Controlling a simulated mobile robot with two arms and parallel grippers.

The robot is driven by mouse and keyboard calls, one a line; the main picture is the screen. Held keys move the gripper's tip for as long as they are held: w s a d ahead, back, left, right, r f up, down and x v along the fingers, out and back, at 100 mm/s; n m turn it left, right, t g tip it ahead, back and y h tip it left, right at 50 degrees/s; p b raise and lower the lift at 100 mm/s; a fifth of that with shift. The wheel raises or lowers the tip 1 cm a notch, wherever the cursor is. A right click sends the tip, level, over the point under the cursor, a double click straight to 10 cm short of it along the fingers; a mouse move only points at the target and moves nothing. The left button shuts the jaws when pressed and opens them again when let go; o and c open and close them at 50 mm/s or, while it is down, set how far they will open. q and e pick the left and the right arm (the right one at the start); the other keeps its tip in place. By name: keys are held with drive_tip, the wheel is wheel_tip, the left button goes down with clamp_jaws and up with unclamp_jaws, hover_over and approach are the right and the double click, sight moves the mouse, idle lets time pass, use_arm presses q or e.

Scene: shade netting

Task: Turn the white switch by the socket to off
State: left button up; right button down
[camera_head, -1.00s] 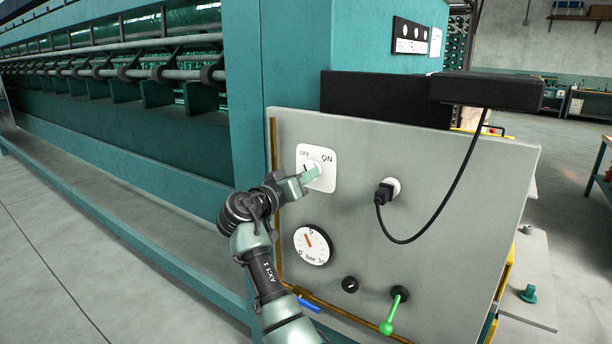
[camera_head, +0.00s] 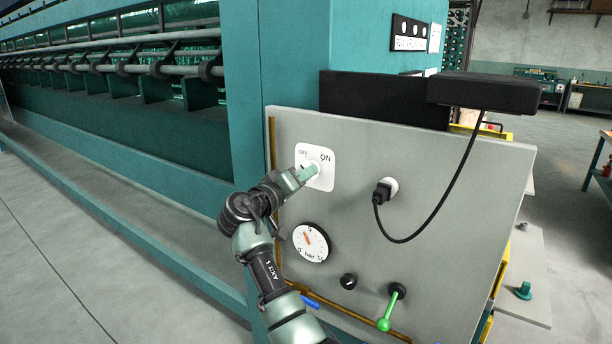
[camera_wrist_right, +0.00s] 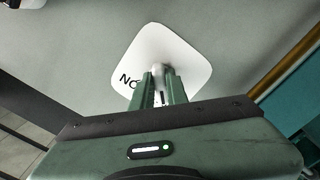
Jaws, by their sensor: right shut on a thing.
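The white switch plate (camera_head: 327,180) is on the upper left of the grey panel, with OFF marked at its upper left and ON at its upper right. Its white knob (camera_head: 315,165) is partly hidden by my right gripper (camera_head: 307,173), which comes from the lower left. In the right wrist view, the plate (camera_wrist_right: 190,62) is ahead and the knob (camera_wrist_right: 158,70) is between the fingertips of my right gripper (camera_wrist_right: 158,84). The gripper is shut on the knob. I cannot clearly tell which mark the knob points to. My left gripper is out of view.
The socket with a black plug (camera_head: 382,192) and its hanging cable are right of the switch. A black box (camera_head: 385,98) overhangs the panel.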

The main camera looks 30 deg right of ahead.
drive_tip(key=shift+r, duration=0.15)
drive_tip(key=c, duration=1.4)
unclamp_jaws()
drive_tip(key=shift+a, duration=0.1)
drive_tip(key=b+v, duration=0.2)
drive_tip(key=v, duration=0.5)
drive_tip(key=shift+a, duration=0.3)
drive_tip(key=shift+s, duration=0.1)
